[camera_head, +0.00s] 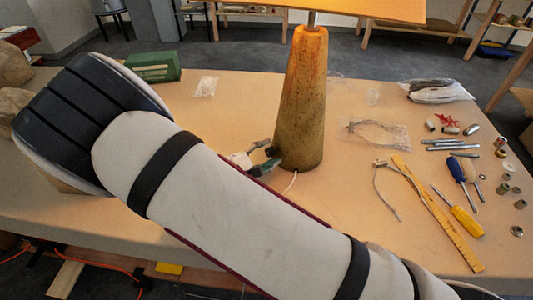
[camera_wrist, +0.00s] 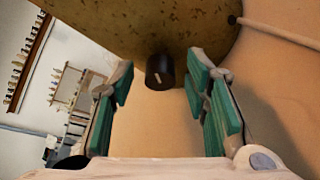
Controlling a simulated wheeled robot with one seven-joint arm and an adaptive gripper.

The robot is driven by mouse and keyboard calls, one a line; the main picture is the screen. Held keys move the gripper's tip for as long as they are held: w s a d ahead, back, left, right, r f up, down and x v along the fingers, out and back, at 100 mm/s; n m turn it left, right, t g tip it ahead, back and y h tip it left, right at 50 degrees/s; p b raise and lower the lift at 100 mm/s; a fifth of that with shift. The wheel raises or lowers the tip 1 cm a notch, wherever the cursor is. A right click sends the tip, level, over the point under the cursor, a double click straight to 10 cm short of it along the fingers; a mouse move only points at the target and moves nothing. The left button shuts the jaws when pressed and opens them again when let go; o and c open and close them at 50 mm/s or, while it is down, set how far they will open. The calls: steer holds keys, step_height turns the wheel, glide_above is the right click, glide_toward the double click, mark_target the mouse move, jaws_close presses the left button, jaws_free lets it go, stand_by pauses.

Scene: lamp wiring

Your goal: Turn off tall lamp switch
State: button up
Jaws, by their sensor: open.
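The tall lamp (camera_head: 304,95) stands upright on the table, with a tapered, weathered body and an orange shade above it. In the wrist view the lamp's lower body (camera_wrist: 150,25) fills the top. A black switch knob (camera_wrist: 160,71) with a pale mark sticks out of it. My gripper (camera_wrist: 163,88) is open, its green-padded fingers on either side of the knob with gaps to both. In the head view my gripper (camera_head: 267,156) is at the left of the lamp's base, partly hidden by my arm. The knob cannot be made out clearly there.
A white cord (camera_wrist: 280,32) leaves the lamp's base. To the right lie a yellow ruler (camera_head: 437,213), screwdrivers (camera_head: 457,211), metal parts and a bag of wire (camera_head: 378,134). A green box (camera_head: 153,66) is at the back left.

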jaws_close()
